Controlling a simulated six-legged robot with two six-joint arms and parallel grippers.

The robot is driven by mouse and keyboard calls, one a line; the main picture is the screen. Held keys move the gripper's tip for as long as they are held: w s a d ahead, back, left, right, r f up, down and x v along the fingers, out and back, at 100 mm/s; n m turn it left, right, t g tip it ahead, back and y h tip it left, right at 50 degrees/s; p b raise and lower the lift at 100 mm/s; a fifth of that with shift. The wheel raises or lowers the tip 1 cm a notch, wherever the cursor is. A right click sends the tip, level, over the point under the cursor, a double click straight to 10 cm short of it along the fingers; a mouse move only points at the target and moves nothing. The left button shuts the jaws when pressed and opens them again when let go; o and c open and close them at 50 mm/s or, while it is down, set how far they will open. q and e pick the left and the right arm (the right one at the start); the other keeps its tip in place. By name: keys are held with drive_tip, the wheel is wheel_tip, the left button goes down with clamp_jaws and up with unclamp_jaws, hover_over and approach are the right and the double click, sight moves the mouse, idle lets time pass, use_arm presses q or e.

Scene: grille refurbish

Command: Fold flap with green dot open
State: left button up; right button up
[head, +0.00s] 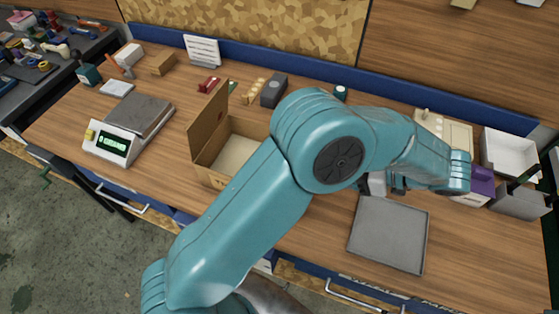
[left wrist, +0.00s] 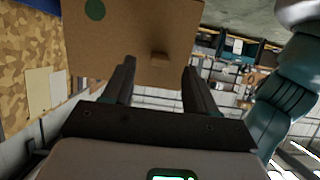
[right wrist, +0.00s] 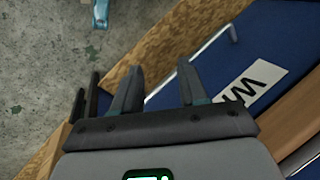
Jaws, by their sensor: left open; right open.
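An open cardboard box (head: 238,152) stands on the wooden bench, with one tall flap (head: 208,122) raised on its left side. My teal arm crosses in front and hides the box's right part. The left wrist view shows a cardboard panel (left wrist: 140,30) with a green dot (left wrist: 95,9) and a small tab (left wrist: 160,58). My left gripper (left wrist: 158,78) is open, its fingers to either side of the tab, apparently not closed on it. My right gripper (right wrist: 157,82) is open and empty over the floor and the bench front.
A scale (head: 130,130) stands left of the box. A grey tray (head: 388,235) lies at the right front, and a white bin (head: 510,152) stands at the far right. Small items line the back. The bench front left of the tray is partly clear.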

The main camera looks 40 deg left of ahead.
use_arm(q)
drive_tip(key=p+v, duration=0.3)
drive_tip(key=shift+d+r, duration=0.2)
drive_tip(key=shift+w, duration=0.1)
idle(0.3)
idle(0.4)
